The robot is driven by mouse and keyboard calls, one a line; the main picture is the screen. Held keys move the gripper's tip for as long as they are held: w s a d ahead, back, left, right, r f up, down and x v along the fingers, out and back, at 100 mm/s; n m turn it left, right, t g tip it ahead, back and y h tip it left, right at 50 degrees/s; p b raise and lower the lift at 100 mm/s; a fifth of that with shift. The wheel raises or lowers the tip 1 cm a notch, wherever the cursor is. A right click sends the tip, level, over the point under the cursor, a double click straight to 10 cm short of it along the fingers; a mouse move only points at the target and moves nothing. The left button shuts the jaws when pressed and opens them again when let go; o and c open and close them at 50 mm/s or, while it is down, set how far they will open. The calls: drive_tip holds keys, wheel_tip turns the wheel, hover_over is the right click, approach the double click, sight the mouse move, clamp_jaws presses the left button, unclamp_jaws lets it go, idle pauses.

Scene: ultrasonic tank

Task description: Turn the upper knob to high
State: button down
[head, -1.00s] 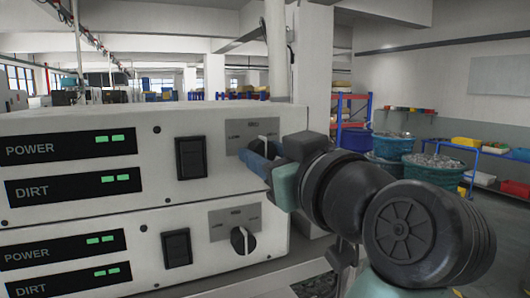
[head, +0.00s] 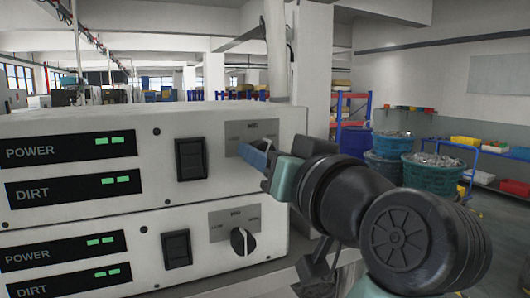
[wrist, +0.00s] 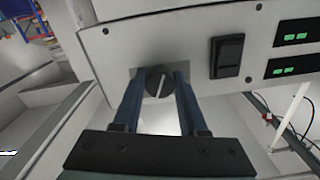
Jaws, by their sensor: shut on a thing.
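The upper knob (wrist: 157,82) is a dark round knob with a white pointer line, on the front of the upper white unit (head: 80,125). In the wrist view it sits between my two blue fingers, and its line runs nearly along them, slightly tilted. My gripper (head: 250,156) is shut on the knob; it also shows in the wrist view (wrist: 155,85). In the head view the fingers and wrist hide most of the knob. Its grey label plate (head: 252,128) shows above the fingers, with lettering too small to read surely.
The lower unit (head: 80,228) has a matching black knob (head: 243,241) just below my gripper. A black rocker switch (head: 191,159) is left of the upper knob. Blue tubs (head: 430,173) and shelving stand well behind on the right.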

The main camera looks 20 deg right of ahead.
drive_tip(key=m, duration=0.3)
drive_tip(key=shift+r+m+p, duration=0.1)
drive_tip(key=shift+m+p, duration=0.2)
drive_tip(key=shift+m, duration=0.1)
drive_tip(key=shift+m+p, duration=0.3)
drive_tip(key=shift+m, duration=1.5)
drive_tip(key=shift+c, duration=2.3)
unclamp_jaws()
drive_tip(key=s+b, duration=0.4)
drive_tip(key=s, duration=0.9)
drive_tip(key=shift+d, duration=0.25)
drive_tip(key=shift+w+a, duration=0.1)
drive_tip(key=shift+w, duration=0.05)
